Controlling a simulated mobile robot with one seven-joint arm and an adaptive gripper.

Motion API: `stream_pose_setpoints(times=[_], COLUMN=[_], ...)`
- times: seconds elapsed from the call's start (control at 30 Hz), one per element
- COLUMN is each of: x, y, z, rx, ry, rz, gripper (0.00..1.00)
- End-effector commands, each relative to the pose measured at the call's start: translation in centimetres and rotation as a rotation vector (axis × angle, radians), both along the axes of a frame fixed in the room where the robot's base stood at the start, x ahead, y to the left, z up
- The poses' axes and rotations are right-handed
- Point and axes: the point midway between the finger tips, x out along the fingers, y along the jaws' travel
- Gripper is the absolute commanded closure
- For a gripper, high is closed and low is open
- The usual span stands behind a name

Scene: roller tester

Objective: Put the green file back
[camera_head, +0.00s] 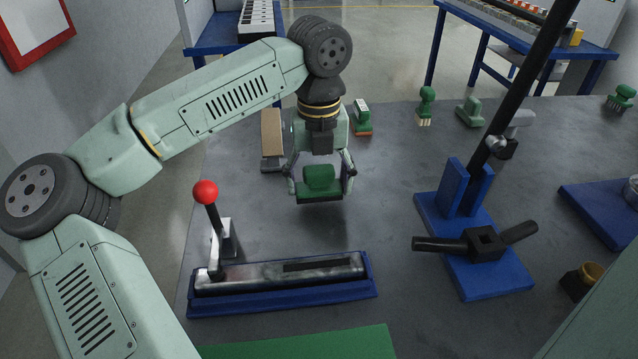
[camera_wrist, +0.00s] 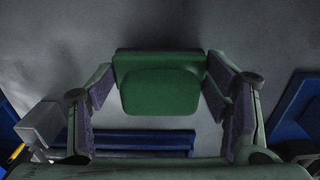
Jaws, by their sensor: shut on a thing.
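My gripper (camera_head: 320,186) points down over the middle of the grey table, with its two fingers on either side of a green block with a rounded grip. I take this to be the green file (camera_head: 319,175). It is held level; a thin grey edge shows along its underside. In the wrist view the file (camera_wrist: 160,88) sits between both finger pads of the gripper (camera_wrist: 162,105). Its underside is hidden there, and I cannot tell how far above the table it is.
A blue-based fixture with a red-knobbed lever (camera_head: 205,192) stands in front. A blue stand with a black post (camera_head: 478,240) is to the right. Behind are a tan block (camera_head: 271,133), a green tool (camera_head: 362,117), a green brush (camera_head: 426,105) and another green block (camera_head: 470,111).

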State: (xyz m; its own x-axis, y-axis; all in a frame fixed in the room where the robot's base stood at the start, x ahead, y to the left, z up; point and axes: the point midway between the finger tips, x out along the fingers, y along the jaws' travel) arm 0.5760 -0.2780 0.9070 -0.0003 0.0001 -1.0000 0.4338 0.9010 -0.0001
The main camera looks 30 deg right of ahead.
Motion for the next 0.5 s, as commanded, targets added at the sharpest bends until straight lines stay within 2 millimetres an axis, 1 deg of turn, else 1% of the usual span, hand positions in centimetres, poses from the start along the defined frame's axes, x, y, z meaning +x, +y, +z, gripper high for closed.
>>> stream_pose_setpoints(times=[0.1, 0.33, 0.47, 0.5], x=[0.0, 0.0, 0.0, 0.0], y=[0.0, 0.0, 0.0, 0.0], z=[-1.4, -1.6, -2.0, -1.9], rx=[-0.001, -0.001, -0.001, -0.001], ry=[0.002, 0.0, 0.0, 0.0], rz=[-0.001, -0.001, -0.001, -0.001], gripper=[0.55, 0.55, 0.55, 0.28])
